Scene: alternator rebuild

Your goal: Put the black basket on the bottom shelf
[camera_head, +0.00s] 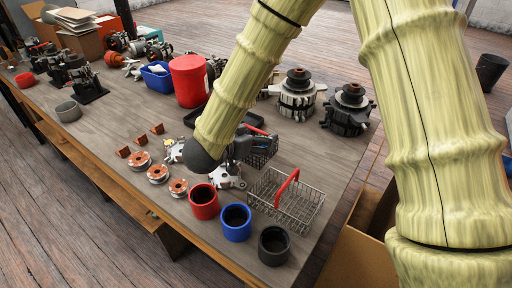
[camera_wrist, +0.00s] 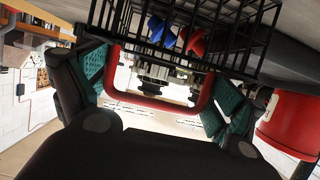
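The black basket (camera_head: 262,156) is a small wire basket on the workbench, partly hidden behind my arm and gripper. Its red handle (camera_wrist: 155,101) shows in the wrist view, with the basket's black wires (camera_wrist: 235,45) above it and blue and red items inside. My gripper (camera_wrist: 160,95) is open, its teal-padded fingers spread on either side of the red handle. Whether the pads touch the handle I cannot tell. In the head view my gripper (camera_head: 240,148) is at the basket's left side. A wooden ledge (camera_head: 85,172), perhaps a lower shelf, shows below the bench's front edge.
A silver wire basket (camera_head: 287,204) with a red handle stands nearby. Red (camera_head: 204,202), blue (camera_head: 236,222) and black (camera_head: 273,245) cups stand at the front edge. A red canister (camera_head: 189,81) and alternator parts (camera_head: 297,98) are behind. A cardboard box (camera_head: 360,250) is right of the bench.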

